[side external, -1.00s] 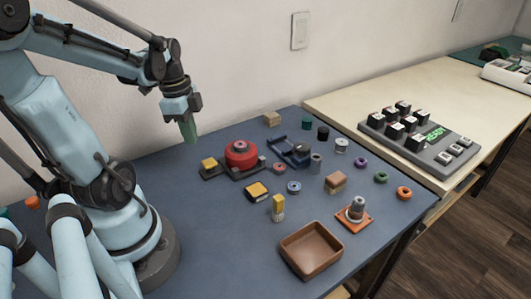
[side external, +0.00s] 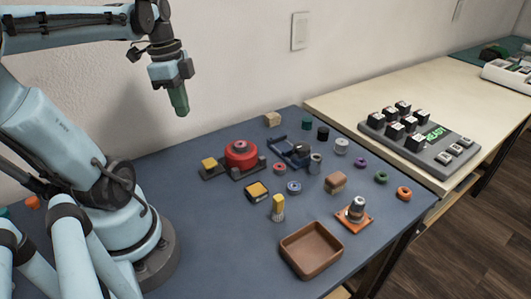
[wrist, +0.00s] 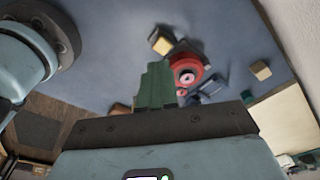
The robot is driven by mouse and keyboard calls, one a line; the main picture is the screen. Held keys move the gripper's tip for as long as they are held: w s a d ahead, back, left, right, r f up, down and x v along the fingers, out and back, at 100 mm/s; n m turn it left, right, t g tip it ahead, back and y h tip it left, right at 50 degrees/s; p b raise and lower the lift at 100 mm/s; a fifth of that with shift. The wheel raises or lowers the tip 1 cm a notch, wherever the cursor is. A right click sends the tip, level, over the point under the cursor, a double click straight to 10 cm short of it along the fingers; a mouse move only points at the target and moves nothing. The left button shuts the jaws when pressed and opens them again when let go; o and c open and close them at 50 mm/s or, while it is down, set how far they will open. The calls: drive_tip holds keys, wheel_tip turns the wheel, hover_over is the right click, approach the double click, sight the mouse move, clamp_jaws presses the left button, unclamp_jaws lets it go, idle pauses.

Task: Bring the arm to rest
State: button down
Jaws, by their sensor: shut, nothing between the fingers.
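My gripper (side external: 179,101) hangs in the air above the left back part of the blue table, its green fingers shut with nothing between them. It points down and is well clear of the objects below. In the wrist view the green fingers (wrist: 155,85) are together over the blurred table. The arm is bent at the elbow, with the forearm roughly level. Whether it is still moving cannot be told from the current frame alone.
A red round part (side external: 240,153) sits in a dark holder, right of and below my gripper. Several small parts, a brown tray (side external: 312,250) and an orange-based cone (side external: 355,214) stand on the blue table (side external: 215,240). A keypad board (side external: 420,138) is on the pale table. The wall is close behind.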

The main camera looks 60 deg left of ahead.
drive_tip(key=w+d+f+n+t, duration=0.1)
drive_tip(key=w+d+n+t, duration=0.2)
drive_tip(key=d, duration=0.6)
drive_tip(key=w+d+f+n+t, duration=0.2)
drive_tip(key=w+d+n+t, duration=0.1)
drive_tip(key=w+d+n, duration=0.2)
drive_tip(key=w+d, duration=0.2)
drive_tip(key=d, duration=0.2)
drive_tip(key=shift+y, duration=0.4)
